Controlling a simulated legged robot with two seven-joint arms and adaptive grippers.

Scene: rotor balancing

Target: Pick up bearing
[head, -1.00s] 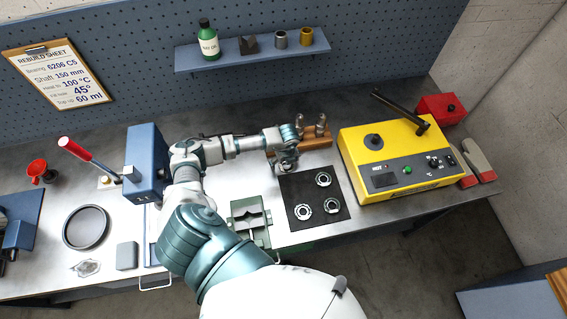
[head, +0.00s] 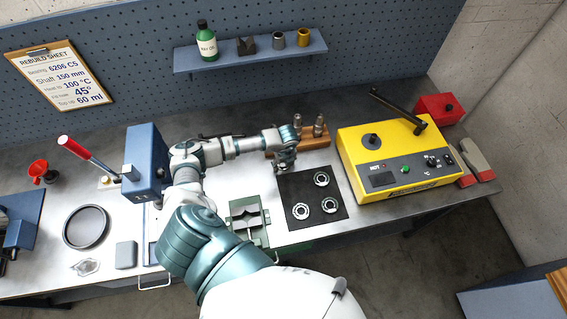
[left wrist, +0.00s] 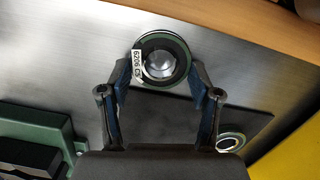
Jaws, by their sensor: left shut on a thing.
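My left gripper (head: 283,166) is at the back left corner of the black mat (head: 312,193) in the head view. In the left wrist view, its two fingers (left wrist: 162,80) are shut on a ring-shaped bearing (left wrist: 177,47) with a white tag reading 6206 C5. In the head view the gripper mostly hides this bearing. Its height above the bench is hard to tell. Three other bearings lie on the mat: one at the back (head: 322,179), one at the front left (head: 301,211) and one at the right (head: 329,205). My right gripper is not in view.
A wooden block with metal pegs (head: 312,141) stands just behind the gripper. A yellow heater (head: 395,160) is right of the mat. A green vise (head: 248,220) is to the left, a blue press (head: 146,165) farther left. A shelf (head: 250,57) hangs on the back panel.

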